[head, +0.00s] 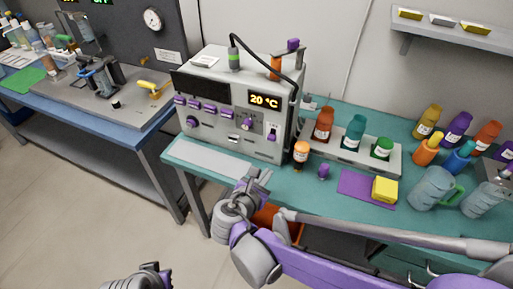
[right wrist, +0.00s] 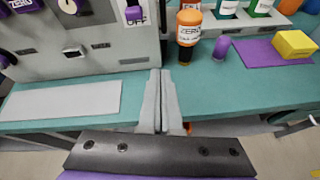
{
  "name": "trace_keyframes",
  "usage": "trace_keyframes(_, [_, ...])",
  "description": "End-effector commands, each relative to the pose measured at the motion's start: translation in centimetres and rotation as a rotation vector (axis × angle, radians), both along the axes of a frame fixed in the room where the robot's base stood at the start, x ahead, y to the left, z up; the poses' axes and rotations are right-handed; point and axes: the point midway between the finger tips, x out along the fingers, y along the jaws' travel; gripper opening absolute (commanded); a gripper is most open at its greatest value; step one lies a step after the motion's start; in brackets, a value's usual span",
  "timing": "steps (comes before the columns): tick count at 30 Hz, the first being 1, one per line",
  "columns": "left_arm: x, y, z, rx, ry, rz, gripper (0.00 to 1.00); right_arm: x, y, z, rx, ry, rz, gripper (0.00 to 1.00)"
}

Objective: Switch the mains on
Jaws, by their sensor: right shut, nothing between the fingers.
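The particle classifier (head: 235,104) is a grey box on the teal bench, with a lit "20 °C" display and purple knobs and buttons on its front. A purple switch (head: 272,134) sits low on the right of its front. In the right wrist view this switch (right wrist: 134,14) has a white label below it reading "OFF". My right gripper (head: 262,174) is shut and empty, in front of the bench edge and below the switch, apart from it. Its closed fingers (right wrist: 160,76) show in the right wrist view. My left gripper (head: 152,272) is cut off at the bottom edge; its fingers are unclear.
An orange-capped bottle (head: 301,153) and a small purple piece (head: 323,171) stand right of the classifier. A rack (head: 345,157) holds bottles behind them. A yellow block (head: 384,189) lies on a purple mat (head: 352,184). A pale plate (head: 208,159) lies before the classifier.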

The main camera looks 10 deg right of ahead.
Motion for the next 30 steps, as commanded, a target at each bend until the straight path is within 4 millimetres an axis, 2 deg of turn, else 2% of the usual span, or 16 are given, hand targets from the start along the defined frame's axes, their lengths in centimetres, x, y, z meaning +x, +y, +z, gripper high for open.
trace_keyframes(1, [-0.1, 0.0, -0.5, 0.0, 0.002, 0.0, 0.0, 0.5, 0.9, -0.3, -0.06, 0.006, 0.035, 0.0])
trace_keyframes(5, [-0.1, 0.0, -0.8, 0.0, 0.002, 0.0, 0.0, 1.1, 2.0, 0.1, -0.164, 0.014, 0.085, 0.0])
trace_keyframes(17, [-0.1, 0.0, -0.7, 0.0, 0.002, 0.0, 0.0, 1.3, 2.1, 0.2, -0.188, 0.017, 0.094, 0.0])
trace_keyframes(23, [-0.1, 0.0, -0.8, 0.0, 0.003, 0.0, 0.0, 2.7, 1.1, -0.4, -0.188, 0.017, 0.091, 0.0])
trace_keyframes(30, [-0.1, 0.0, -1.0, 0.0, 0.003, 0.0, 0.0, 6.7, -1.6, -2.1, -0.188, 0.017, 0.09, 0.0])
